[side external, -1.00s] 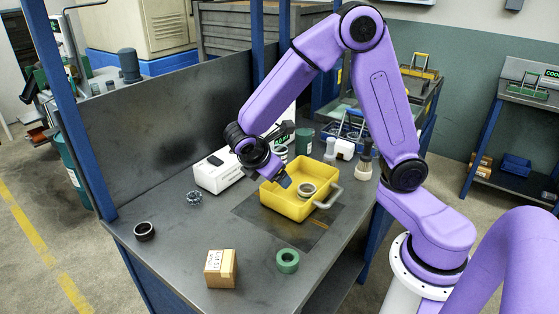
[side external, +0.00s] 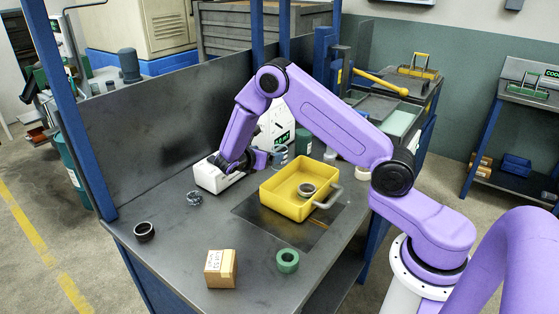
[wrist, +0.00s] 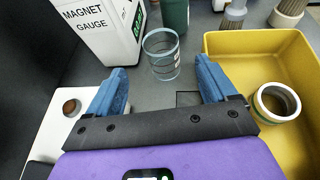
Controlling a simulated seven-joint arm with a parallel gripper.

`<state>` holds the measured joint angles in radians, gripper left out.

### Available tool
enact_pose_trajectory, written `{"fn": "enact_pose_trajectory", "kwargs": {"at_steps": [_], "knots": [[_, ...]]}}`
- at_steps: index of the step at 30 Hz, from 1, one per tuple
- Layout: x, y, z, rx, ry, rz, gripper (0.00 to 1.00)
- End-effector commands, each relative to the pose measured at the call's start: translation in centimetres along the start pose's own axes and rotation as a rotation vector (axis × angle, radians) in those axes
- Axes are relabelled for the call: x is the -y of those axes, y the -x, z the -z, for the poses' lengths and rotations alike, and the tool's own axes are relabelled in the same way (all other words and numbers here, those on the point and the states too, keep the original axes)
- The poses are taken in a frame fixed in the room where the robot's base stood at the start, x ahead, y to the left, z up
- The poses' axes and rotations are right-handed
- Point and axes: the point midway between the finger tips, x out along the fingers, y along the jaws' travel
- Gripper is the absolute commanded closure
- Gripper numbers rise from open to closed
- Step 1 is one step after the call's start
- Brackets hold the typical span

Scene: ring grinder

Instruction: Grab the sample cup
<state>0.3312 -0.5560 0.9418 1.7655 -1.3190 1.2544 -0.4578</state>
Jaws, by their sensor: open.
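The sample cup appears to be the clear glass cup (wrist: 161,55), standing upright on the bench in the wrist view. My gripper (wrist: 160,74) is open and empty, its two blue fingers spread apart. The cup stands ahead of the fingers, roughly centred between their tips and apart from both. In the side external view my gripper (side external: 270,157) is low over the back of the bench, between the white box and the yellow bin. The cup is hard to tell from the fingers there.
The yellow bin (side external: 277,207) holds a metal ring (side external: 306,190) and lies close on the right. The white magnet gauge (wrist: 104,30) stands behind, beside a green container (wrist: 175,14). A white box (side external: 209,178) is left.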

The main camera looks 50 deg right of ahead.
Motion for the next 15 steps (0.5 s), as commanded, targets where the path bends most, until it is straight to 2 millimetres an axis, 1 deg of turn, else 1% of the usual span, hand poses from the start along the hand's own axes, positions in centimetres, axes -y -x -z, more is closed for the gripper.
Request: {"fn": "enact_pose_trajectory", "kwargs": {"at_steps": [1, 3, 9, 12, 15], "knots": [[0.1, -1.1, 0.0, 0.000, -0.001, 0.003, 0.15], [0.1, -2.4, 0.0, 0.000, 0.001, 0.003, 0.15], [0.1, -5.6, 0.0, 0.000, -0.001, 0.002, 0.15], [0.1, -6.6, 0.0, -0.001, -0.002, 0.002, 0.15], [0.0, -7.0, 0.0, -0.001, -0.001, -0.001, 0.15]]}}
